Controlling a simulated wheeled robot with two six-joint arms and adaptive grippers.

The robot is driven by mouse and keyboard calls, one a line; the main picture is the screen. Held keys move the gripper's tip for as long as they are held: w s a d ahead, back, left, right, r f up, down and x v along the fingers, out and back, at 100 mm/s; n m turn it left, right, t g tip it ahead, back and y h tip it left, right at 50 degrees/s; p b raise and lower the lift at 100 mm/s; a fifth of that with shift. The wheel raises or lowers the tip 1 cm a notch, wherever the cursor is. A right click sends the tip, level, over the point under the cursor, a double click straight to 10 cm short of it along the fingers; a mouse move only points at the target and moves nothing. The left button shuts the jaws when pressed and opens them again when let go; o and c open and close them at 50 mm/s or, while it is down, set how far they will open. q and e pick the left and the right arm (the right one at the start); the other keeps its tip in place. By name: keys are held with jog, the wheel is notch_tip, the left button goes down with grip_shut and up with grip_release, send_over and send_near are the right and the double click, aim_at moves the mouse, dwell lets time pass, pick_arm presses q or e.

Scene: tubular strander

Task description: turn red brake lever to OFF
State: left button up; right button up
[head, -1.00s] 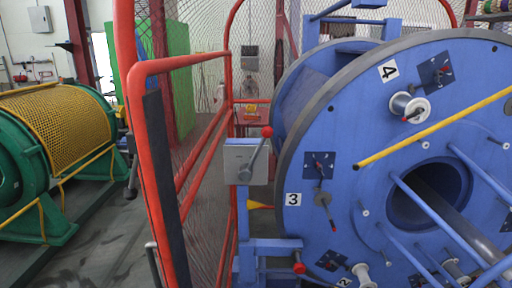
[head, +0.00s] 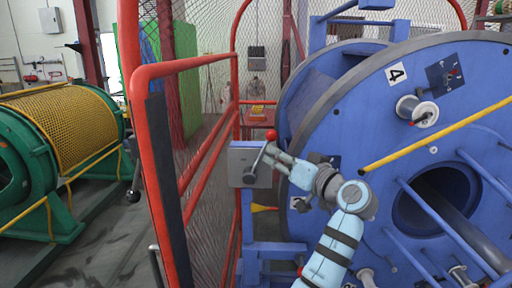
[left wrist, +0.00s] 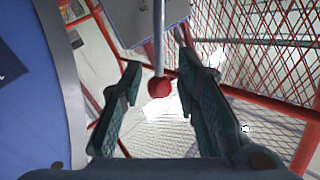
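The brake lever is a grey rod with a red ball knob (head: 271,135). It rises tilted to the right from a grey box (head: 242,165) beside the red cage frame. My left gripper (head: 272,155) is at the lever, just below the knob in the head view. In the left wrist view, the fingers of my left gripper (left wrist: 160,68) are open, with the red knob (left wrist: 160,87) between them and a gap on each side. The rod runs up to the grey box (left wrist: 145,18) there. Any ON or OFF marking is unreadable. My right gripper is not in view.
A large blue wheel (head: 350,110) with bobbins and a yellow bar (head: 430,137) stands close on the right. A red mesh cage (head: 190,70) stands left of the box. A green drum machine with a yellow guard (head: 65,125) is farther left.

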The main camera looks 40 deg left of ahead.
aim_at(260, 156)
pick_arm(q)
jog(key=x, duration=0.5)
jog(key=shift+w, duration=0.25)
jog(key=shift+s, duration=0.2)
jog(key=shift+c, duration=1)
jog(key=shift+a, duration=0.1)
grip_shut()
